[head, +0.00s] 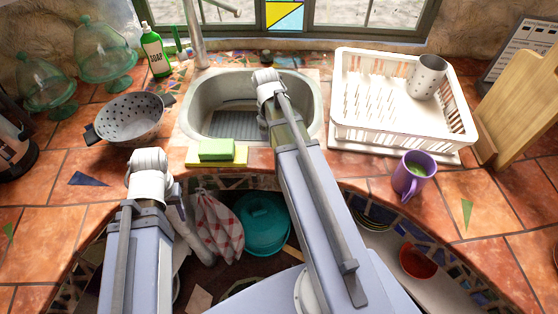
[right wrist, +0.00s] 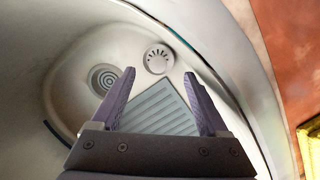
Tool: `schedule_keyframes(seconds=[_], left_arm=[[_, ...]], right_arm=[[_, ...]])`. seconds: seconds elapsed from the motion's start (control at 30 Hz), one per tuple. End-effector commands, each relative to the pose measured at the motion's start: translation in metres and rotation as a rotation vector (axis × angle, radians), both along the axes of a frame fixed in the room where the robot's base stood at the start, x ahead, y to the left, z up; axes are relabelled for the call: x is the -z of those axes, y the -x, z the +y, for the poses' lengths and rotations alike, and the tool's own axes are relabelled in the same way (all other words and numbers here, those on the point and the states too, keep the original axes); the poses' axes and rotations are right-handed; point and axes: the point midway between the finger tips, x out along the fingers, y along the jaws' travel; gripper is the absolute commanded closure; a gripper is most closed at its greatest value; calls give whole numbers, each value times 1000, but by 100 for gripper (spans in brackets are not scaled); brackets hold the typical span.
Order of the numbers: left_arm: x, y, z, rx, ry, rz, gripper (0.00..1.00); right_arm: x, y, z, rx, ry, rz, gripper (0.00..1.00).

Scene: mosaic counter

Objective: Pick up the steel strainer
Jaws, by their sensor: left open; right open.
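The steel strainer (head: 130,117) is a round grey bowl full of holes, with dark handles at its left and upper right. It stands upright on the tiled counter, left of the sink (head: 187,112). My left gripper (head: 179,222) hangs near the counter's front edge, below and right of the strainer and apart from it; its fingers are mostly hidden by my wrist. My right gripper (right wrist: 160,85) is open and empty over the sink basin. Its fingers are hidden by my arm in the head view. The strainer is not in the right wrist view.
A green sponge (head: 216,149) on a yellow cloth lies before the sink. A soap bottle (head: 156,52) and glass domes (head: 106,55) stand behind the strainer. A dish rack (head: 352,134) and purple mug (head: 409,180) stand right. Bare tiles lie in front of the strainer.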

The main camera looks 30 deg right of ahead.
Motion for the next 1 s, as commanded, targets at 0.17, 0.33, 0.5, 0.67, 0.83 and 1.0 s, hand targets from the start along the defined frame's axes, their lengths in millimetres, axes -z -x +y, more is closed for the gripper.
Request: schedule_keyframes(seconds=[0.17,0.33,0.5,0.67,0.83,1.0], left_arm=[[3,0,0,0,0,0,50],[14,0,0,0,0,0,50],[35,0,0,0,0,0,50],[53,0,0,1,0,0,50],[54,0,0,1,0,0,50],[53,0,0,1,0,0,50]], right_arm=[[3,1,0,0,0,0,22],[14,2,-2,0,0,0,22],[35,6,-5,0,0,0,22],[53,9,-6,0,0,0,22],[54,10,-6,0,0,0,22],[53,9,-6,0,0,0,26]])
